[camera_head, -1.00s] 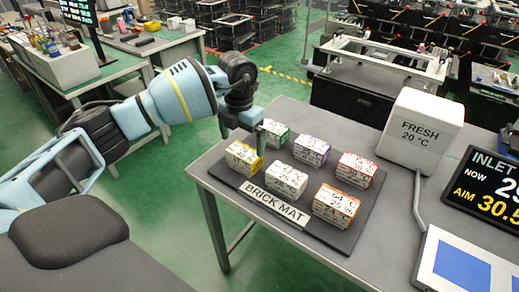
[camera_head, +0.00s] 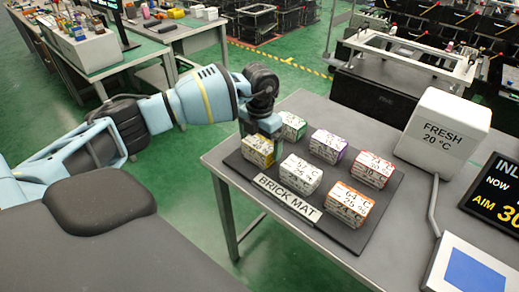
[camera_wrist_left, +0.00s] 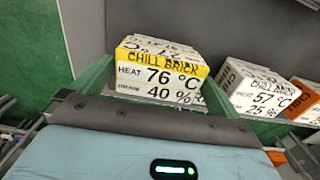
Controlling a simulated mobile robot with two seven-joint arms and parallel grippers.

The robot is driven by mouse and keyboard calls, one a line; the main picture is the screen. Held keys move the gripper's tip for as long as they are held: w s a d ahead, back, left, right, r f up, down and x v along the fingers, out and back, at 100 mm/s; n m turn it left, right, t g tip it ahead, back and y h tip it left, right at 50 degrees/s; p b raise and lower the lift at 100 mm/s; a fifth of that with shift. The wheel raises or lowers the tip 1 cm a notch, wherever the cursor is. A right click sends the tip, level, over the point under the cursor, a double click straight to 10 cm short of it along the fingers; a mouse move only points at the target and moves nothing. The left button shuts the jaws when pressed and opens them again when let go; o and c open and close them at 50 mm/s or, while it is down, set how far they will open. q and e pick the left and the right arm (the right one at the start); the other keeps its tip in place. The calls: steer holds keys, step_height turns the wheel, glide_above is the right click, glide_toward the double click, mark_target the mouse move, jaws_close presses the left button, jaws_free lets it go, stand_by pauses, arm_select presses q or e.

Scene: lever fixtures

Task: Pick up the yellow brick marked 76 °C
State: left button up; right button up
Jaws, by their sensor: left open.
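The yellow-banded brick marked 76 °C (camera_head: 257,152) stands at the left corner of the dark brick mat (camera_head: 338,232). It fills the middle of the left wrist view (camera_wrist_left: 160,72), its label facing the camera. My left gripper (camera_head: 262,136) is right at this brick, above and beside it. In the left wrist view its open fingers (camera_wrist_left: 155,90) show on the left and right sides of the brick. I cannot tell whether either finger touches it. My right gripper is not in view.
A white brick marked 57 °C (camera_head: 300,174) stands close to the right of the yellow one. Green (camera_head: 292,126), purple (camera_head: 327,146), red (camera_head: 371,169) and orange (camera_head: 348,203) bricks share the mat. A white FRESH box (camera_head: 443,135) stands farther right.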

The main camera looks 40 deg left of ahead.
mark_target(260, 143)
arm_select(q)
steer(key=shift+f, duration=1.3)
steer(key=shift+c, duration=0.4)
steer(key=c, duration=0.9)
steer(key=shift+o, duration=0.2)
step_height(260, 143, up, 10)
steer(key=shift+r, duration=0.1)
